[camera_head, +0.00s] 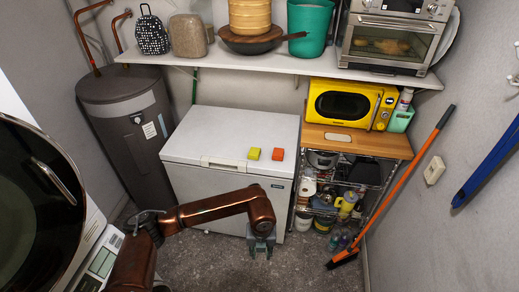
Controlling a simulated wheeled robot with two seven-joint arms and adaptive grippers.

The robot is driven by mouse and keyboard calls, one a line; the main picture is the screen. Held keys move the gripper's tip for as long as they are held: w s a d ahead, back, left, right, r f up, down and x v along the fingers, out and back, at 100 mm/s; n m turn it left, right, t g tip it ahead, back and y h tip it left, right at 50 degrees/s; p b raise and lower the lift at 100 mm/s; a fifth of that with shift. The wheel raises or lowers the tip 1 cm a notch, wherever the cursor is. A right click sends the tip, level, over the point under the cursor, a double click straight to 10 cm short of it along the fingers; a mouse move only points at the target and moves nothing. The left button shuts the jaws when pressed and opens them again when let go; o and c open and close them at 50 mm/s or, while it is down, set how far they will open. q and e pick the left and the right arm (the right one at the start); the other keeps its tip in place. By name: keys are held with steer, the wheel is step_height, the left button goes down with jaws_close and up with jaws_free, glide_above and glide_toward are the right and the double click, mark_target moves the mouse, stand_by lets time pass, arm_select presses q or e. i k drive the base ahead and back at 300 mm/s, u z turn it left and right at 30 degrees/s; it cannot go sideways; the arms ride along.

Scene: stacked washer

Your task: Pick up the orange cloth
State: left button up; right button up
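The orange cloth (278,154) is a small, flat orange piece lying on the white lid of a chest freezer (225,128), near its front edge. A similar yellow-green piece (254,153) lies just to its left, with a small gap between them. My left gripper (262,254) is grey and hangs in front of the freezer, below and in front of the lid. It points down, its two fingers look apart, and nothing shows between them. It is clear of the orange cloth. My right gripper is not in view.
A grey water heater (130,125) stands left of the freezer. A wooden-topped rack (355,140) with a yellow microwave (350,105) stands to the right, an orange-handled broom (395,185) beside it. A loaded shelf (270,62) overhangs the back. The freezer lid is otherwise clear.

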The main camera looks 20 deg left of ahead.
mark_target(278, 154)
steer(key=u, duration=0.65)
steer(key=i, duration=1.65)
steer(key=z, duration=0.6)
steer(key=i, duration=0.45)
steer(key=z, duration=0.35)
